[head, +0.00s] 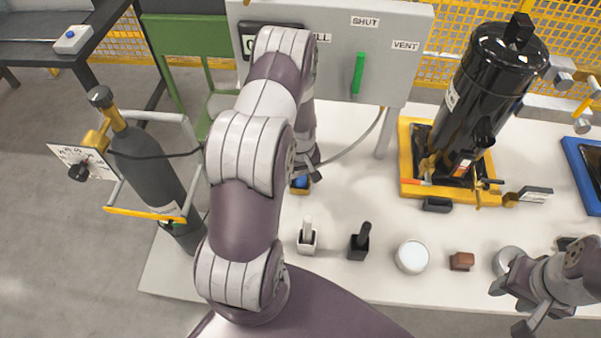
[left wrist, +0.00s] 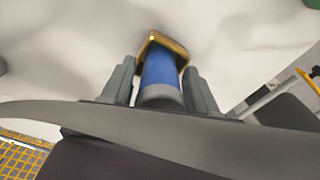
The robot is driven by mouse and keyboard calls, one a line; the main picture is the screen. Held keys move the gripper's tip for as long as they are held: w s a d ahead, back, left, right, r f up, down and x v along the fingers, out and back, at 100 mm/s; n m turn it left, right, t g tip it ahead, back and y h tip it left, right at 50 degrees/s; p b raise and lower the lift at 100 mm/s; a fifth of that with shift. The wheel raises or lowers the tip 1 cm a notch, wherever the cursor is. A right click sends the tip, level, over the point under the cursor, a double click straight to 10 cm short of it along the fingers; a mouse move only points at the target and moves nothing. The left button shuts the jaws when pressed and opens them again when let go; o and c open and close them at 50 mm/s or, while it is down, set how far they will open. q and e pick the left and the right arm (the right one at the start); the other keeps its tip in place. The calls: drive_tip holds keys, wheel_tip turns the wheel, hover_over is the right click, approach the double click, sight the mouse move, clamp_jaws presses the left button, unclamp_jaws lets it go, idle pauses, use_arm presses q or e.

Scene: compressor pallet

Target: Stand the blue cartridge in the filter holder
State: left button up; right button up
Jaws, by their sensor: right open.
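The blue cartridge (left wrist: 160,70) has a dark grey near end, and my left gripper (left wrist: 160,92) has its two fingers close against both sides of that end. The cartridge's far end meets the yellow square filter holder (left wrist: 173,43); how deep it sits inside cannot be told. In the head view, a bit of the blue cartridge (head: 300,181) shows at the yellow holder (head: 299,191), just below my left gripper (head: 312,166); my left arm hides part of this spot. My right gripper (head: 512,303) is open and empty at the lower right, near the table's front edge.
On the white table (head: 340,200) stand a white-handled piece (head: 307,238), a black-handled piece (head: 361,243), a white round cap (head: 411,257), a brown block (head: 462,261) and a grey round part (head: 507,260). A black canister (head: 487,85) stands in a yellow tray. A grey panel (head: 335,60) stands behind.

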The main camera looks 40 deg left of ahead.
use_arm(q)
drive_tip(key=shift+o, duration=0.7)
wheel_tip(320, 180, up, 13)
drive_tip(key=shift+f+b, duration=0.15)
drive_tip(key=shift+b, duration=0.15)
